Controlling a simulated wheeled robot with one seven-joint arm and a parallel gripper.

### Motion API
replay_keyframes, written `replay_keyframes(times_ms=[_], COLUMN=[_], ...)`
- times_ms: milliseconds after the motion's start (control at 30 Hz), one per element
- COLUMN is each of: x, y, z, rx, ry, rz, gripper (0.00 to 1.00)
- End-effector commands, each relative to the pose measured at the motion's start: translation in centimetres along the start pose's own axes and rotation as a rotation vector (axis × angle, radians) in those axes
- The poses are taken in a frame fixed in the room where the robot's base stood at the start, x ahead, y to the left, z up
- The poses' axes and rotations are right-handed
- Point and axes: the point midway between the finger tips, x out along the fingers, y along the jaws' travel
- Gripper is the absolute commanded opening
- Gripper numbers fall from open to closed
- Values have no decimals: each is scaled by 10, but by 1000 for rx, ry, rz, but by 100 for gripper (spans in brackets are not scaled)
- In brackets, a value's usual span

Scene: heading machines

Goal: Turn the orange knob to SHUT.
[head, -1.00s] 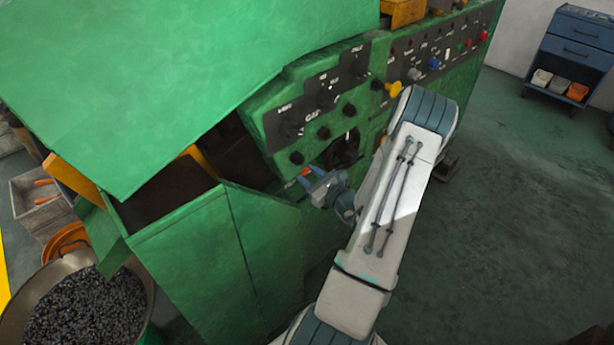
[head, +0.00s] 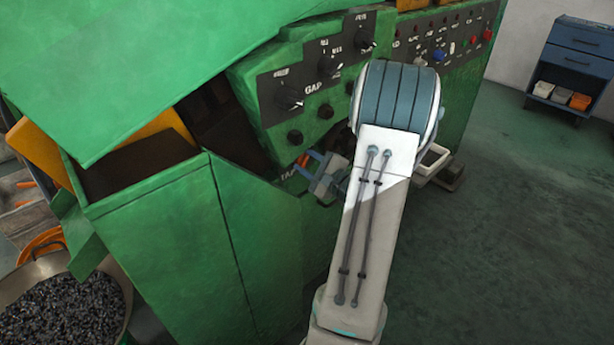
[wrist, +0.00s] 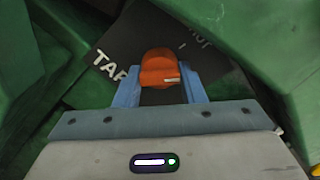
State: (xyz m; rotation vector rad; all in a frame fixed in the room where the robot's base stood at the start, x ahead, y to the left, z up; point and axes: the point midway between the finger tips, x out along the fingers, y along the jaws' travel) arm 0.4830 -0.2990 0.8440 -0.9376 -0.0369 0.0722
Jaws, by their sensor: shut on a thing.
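The orange knob (wrist: 158,68) shows in the wrist view on a dark label plate (wrist: 200,62), with a pale mark on its lower right part. Letters reading "TAP" stand to its left, and part of another word shows at the upper right, cut off. My gripper (wrist: 158,92) has its two blue fingers on either side of the knob and is shut on it. In the head view my gripper (head: 309,165) is at the lower panel of the green machine, and a bit of the orange knob (head: 303,160) shows between the fingers.
The green machine (head: 240,225) fills the left, with a black knob panel (head: 315,75) just above my gripper. Green housing walls stand close on both sides in the wrist view. A bin of dark parts (head: 65,315) is at lower left. Open floor (head: 530,230) lies to the right.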

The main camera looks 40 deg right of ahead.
Motion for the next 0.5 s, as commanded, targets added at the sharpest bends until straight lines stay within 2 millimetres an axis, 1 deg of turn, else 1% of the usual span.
replay_keyframes(times_ms=[33, 500], x=[0, 0], y=[7, 5], z=[-5, -4], rx=[-41, -380], ry=[0, 0], rz=[-1, -3], gripper=[14, 14])
